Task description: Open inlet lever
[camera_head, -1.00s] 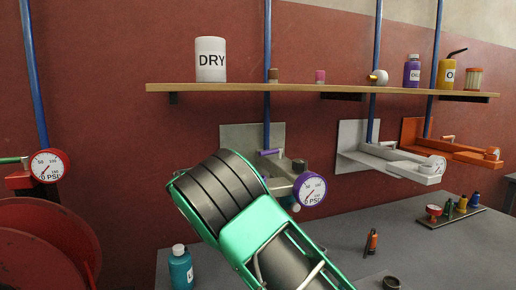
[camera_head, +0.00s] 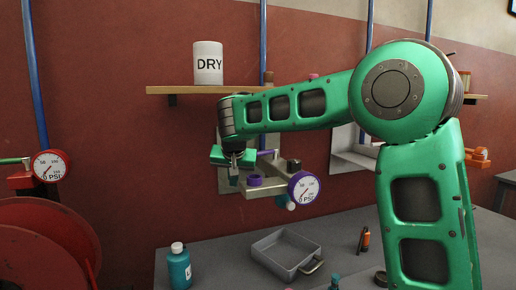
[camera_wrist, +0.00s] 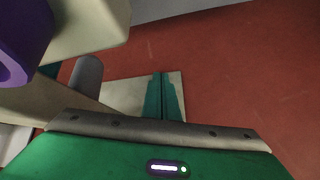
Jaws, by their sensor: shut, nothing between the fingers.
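A beige fixture (camera_head: 272,188) is mounted on the wall with a purple-rimmed PSI gauge (camera_head: 304,187) at its front. A short purple lever (camera_head: 266,152) sticks out at its back near the blue pipe; no label marks it as the inlet lever. A purple ring-like part (camera_head: 254,181) sits on the fixture. My gripper (camera_head: 234,181) points down at the fixture's left side, left of the purple lever. In the wrist view, the fingers (camera_wrist: 163,96) are together and empty, before the light backplate (camera_wrist: 125,95). A purple part (camera_wrist: 22,40) is at upper left. Contact cannot be told.
A wooden shelf (camera_head: 180,89) with a DRY canister (camera_head: 208,63) is above the fixture. The grey table (camera_head: 225,245) below holds a teal bottle (camera_head: 179,266) and a grey tray (camera_head: 286,254). A red gauge and reel (camera_head: 45,240) stand at left.

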